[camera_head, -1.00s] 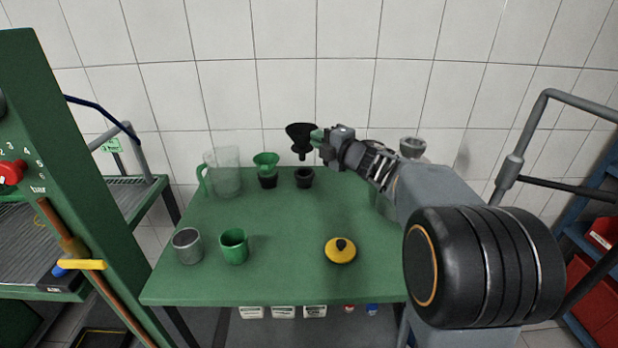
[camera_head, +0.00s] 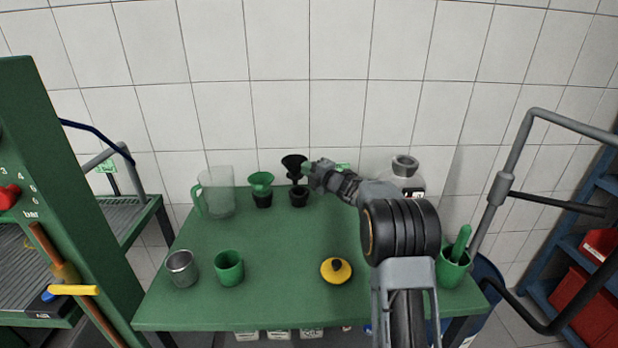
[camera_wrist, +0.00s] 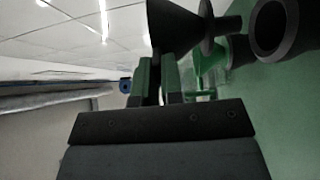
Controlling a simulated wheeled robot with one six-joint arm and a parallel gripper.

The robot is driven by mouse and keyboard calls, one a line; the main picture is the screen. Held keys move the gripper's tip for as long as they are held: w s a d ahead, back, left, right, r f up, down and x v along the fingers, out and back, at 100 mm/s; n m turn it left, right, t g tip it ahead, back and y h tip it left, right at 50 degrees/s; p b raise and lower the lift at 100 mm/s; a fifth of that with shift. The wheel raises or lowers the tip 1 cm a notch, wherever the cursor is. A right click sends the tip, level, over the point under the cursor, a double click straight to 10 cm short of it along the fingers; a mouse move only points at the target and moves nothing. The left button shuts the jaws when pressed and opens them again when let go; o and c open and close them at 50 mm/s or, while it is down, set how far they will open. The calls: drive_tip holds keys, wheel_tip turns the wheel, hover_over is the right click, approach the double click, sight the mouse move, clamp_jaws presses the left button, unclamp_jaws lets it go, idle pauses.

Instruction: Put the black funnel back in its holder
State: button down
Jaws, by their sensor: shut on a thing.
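The black funnel (camera_head: 293,161) is in my gripper (camera_head: 308,169), wide end up and spout down, just above its black holder (camera_head: 299,197) at the back of the table. The spout tip is close to the holder mouth; I cannot tell whether it has entered. In the wrist view, the green-padded fingers of my gripper (camera_wrist: 157,78) are shut on the funnel (camera_wrist: 180,22). The spout points toward the open ring of the holder (camera_wrist: 272,30), with a small gap apparent.
A green funnel (camera_head: 261,181) sits in a black holder just left. A clear jug (camera_head: 217,192) stands further left. A metal cup (camera_head: 181,268), a green cup (camera_head: 229,267) and a yellow-black lid (camera_head: 336,270) are in front. The middle of the green table (camera_head: 290,245) is clear.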

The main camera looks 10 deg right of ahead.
sight(299, 172)
drive_tip(key=shift+f, duration=1.55)
drive_tip(key=c, duration=1.3)
unclamp_jaws()
drive_tip(key=shift+o, duration=0.2)
drive_tip(key=b+v, duration=0.1)
drive_tip(key=v, duration=0.6)
drive_tip(key=shift+s, duration=0.25)
drive_tip(key=shift+d+r, duration=0.15)
